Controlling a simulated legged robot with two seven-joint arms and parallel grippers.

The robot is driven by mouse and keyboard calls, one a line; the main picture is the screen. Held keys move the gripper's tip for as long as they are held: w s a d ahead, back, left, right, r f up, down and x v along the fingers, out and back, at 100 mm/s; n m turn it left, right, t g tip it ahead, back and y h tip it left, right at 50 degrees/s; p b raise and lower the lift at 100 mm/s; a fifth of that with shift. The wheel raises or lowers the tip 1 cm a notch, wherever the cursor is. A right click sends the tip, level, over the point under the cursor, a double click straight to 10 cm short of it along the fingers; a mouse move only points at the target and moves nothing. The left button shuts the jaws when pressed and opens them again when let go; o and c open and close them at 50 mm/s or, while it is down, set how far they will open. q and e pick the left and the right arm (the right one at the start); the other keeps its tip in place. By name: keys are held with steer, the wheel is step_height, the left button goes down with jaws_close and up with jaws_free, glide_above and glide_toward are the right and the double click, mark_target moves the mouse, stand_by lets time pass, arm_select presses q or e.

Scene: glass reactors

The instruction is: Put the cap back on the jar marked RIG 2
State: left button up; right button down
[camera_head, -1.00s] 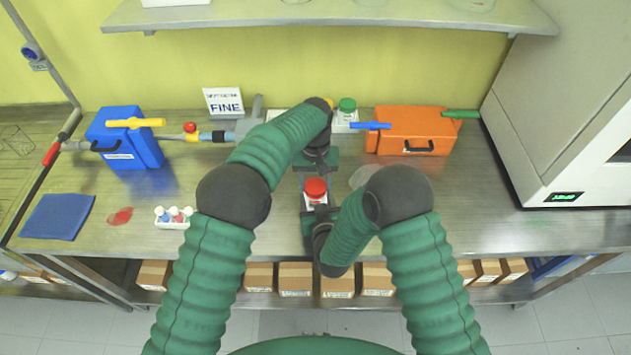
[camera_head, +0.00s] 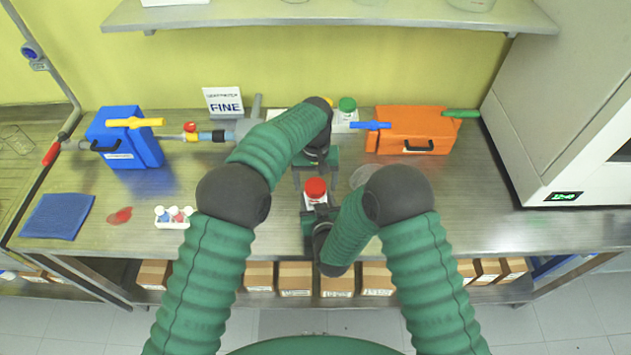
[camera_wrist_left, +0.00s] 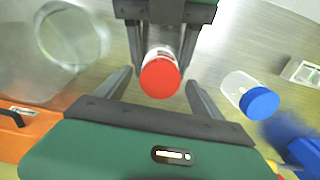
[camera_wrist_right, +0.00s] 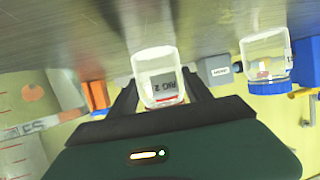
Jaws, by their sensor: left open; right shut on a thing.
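The jar marked RIG 2 (camera_wrist_right: 160,72) shows its label in the right wrist view, between the fingers of my right gripper (camera_wrist_right: 165,98). The right gripper is shut on it, and it also shows in the head view (camera_head: 315,201). The red cap (camera_head: 315,187) sits on the jar's mouth; in the left wrist view the cap (camera_wrist_left: 160,79) looks level, but its thread is hidden. My left gripper (camera_wrist_left: 160,92) is open, its fingers apart on either side of the cap and not touching it.
A small rack (camera_head: 174,223) sits front left.

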steer(key=shift+c, duration=1.9)
jaws_free()
arm_select(q)
step_height(320, 180, up, 12)
steer(key=shift+w, duration=0.1)
step_height(320, 180, up, 4)
steer(key=p, duration=0.4)
arm_select(e)
steer(key=v, duration=1.6)
steer(key=shift+s, duration=0.4)
steer(key=shift+d, duration=0.2)
steer(key=shift+w, duration=0.1)
